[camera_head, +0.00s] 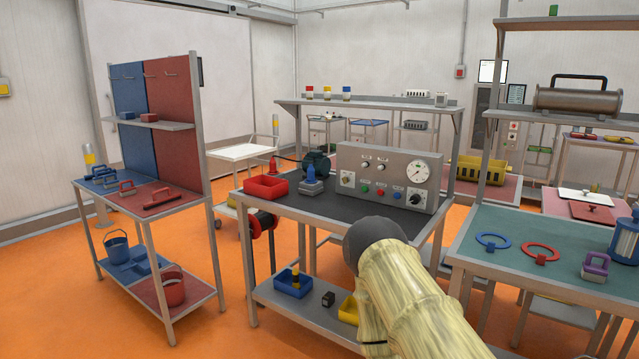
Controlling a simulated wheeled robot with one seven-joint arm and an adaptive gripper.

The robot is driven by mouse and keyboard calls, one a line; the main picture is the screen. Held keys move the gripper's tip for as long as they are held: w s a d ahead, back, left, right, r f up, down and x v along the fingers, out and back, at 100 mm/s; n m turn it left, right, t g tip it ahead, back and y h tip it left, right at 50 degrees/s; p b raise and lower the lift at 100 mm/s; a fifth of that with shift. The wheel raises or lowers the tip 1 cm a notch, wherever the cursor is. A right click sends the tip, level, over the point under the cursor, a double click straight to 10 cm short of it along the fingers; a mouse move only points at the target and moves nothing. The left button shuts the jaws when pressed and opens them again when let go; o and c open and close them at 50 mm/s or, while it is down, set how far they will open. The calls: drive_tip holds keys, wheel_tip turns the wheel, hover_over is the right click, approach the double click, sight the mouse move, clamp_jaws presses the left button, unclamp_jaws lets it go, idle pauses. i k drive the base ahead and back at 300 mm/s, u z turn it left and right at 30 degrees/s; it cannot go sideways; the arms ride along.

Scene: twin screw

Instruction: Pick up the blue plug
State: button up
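A blue plug-like piece (310,173) stands upright on a grey-blue block (311,188), on the dark top of the middle workbench (345,212). It is in front of the control panel's left end. My arm, in a pale yellow cover with a dark rounded end, reaches up from the bottom of the view, right of and nearer than the blue piece and clear of it. No gripper fingers show.
A red tray (265,188) with a red piece (273,166) lies left of the blue piece. A grey control panel (385,178) stands behind. A green-topped table (480,262) is at right, and a blue-and-red shelf rack (129,98) at left. Orange floor is free between rack and bench.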

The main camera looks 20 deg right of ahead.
sight(310, 170)
drive_tip(key=z, duration=0.85)
drive_tip(key=i, duration=1.8)
drive_tip(key=u, duration=0.9)
